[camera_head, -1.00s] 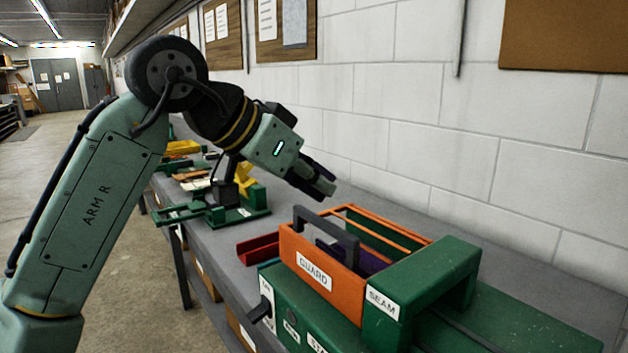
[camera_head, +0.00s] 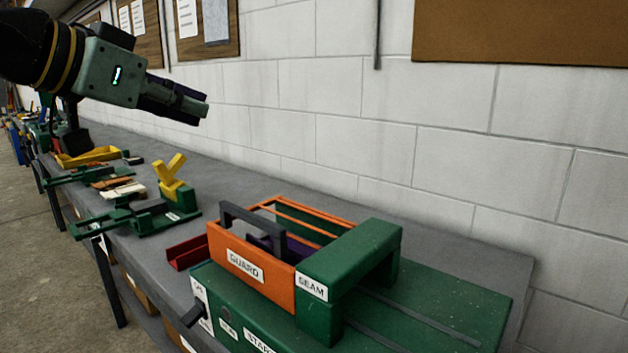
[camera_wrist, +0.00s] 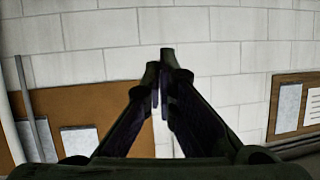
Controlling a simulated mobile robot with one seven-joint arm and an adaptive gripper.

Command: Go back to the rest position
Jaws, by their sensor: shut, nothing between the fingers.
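My gripper (camera_head: 190,108) is at the upper left of the head view, raised above the bench and pointing right toward the wall. Its fingers are together and empty. In the wrist view my gripper (camera_wrist: 162,62) shows its two fingers meeting near the middle, with only the wall and boards behind them.
A green seam machine (camera_head: 420,290) with an orange guard (camera_head: 262,287) stands on the grey bench (camera_head: 480,248). Further left are a green fixture with a yellow V-block (camera_head: 171,180) and a yellow tray (camera_head: 90,157). The white block wall (camera_head: 340,100) runs behind the bench.

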